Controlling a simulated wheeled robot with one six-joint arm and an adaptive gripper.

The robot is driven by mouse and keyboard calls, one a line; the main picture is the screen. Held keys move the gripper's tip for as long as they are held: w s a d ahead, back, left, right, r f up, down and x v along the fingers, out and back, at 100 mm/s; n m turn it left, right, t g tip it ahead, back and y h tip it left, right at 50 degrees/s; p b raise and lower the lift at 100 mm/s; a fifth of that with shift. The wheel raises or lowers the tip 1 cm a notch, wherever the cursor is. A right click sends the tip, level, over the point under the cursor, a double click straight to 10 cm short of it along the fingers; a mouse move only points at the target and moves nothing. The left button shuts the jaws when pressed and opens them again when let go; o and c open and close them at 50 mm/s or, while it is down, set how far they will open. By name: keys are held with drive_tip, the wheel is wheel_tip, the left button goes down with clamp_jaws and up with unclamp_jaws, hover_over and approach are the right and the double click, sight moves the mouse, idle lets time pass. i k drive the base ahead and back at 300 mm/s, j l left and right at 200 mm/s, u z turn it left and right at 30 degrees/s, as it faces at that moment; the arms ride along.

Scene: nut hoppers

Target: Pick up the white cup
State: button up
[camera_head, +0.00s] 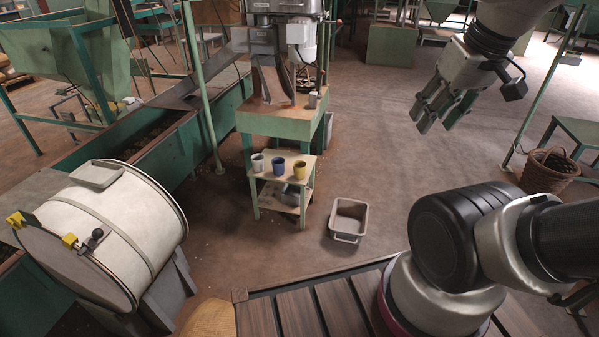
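The white cup (257,162) stands upright on the top of a small wooden stand (268,178) with green legs. It is the leftmost of three cups in a row. A blue cup (278,166) stands just right of it, and a yellow cup (299,170) stands at the right end. My gripper (436,120) hangs in the air at the upper right, well to the right of the cups. Its fingers are spread apart with nothing visible between them.
A green-sided machine table (283,123) stands behind the stand. A grey bin (348,219) sits on the floor to its right. A white drum (105,230) is at the lower left, a wicker basket (548,170) at the right. The floor between stand and gripper is clear.

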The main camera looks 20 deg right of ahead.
sight(257, 159)
drive_tip(key=i+l+u, duration=0.25)
drive_tip(key=i+l, duration=0.3)
drive_tip(key=l, duration=0.15)
drive_tip(key=i+l+u, duration=0.25)
drive_tip(key=i+l, duration=0.15)
drive_tip(key=i, duration=0.2)
